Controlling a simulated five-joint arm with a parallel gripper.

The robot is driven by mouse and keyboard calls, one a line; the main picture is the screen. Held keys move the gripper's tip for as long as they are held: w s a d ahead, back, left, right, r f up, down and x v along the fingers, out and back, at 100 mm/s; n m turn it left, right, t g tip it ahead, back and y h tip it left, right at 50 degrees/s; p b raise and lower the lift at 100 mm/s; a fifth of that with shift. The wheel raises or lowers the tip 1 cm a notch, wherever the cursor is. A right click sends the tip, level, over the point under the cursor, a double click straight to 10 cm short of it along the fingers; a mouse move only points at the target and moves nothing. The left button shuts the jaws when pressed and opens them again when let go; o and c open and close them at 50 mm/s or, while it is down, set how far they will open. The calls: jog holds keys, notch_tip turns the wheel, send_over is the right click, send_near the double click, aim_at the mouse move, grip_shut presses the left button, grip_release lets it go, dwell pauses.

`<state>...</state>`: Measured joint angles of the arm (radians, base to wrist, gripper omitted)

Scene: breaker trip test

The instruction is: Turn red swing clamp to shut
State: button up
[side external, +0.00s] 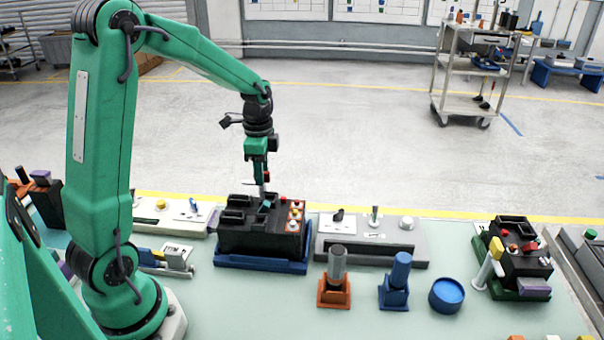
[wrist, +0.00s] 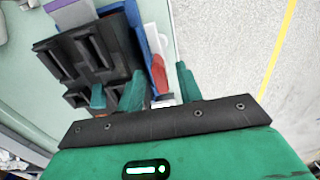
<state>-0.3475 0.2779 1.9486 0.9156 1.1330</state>
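I cannot single out the red swing clamp with certainty. A black breaker block (side external: 258,240) with slots and an orange button panel (side external: 296,215) sits in a blue tray (side external: 262,266). In the wrist view the block (wrist: 85,55) is at upper left, and a small red part (wrist: 158,76) shows between my fingers. Whether it is the clamp or a button is unclear. My gripper (side external: 263,192) points down just above the block's back edge. In the wrist view my gripper (wrist: 160,88) has its two green fingers apart, with no held object visible. Contact cannot be told.
A grey fixture plate (side external: 372,250) is right of the block, and a pale fixture (side external: 165,213) is left. An orange-based cylinder (side external: 335,275), a blue cylinder (side external: 400,270) and a round blue dish (side external: 446,295) stand in front. Another black block (side external: 520,262) is at right.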

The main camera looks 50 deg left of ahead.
jog(key=shift+f, duration=0.15)
jog(key=shift+c, duration=0.2)
grip_shut()
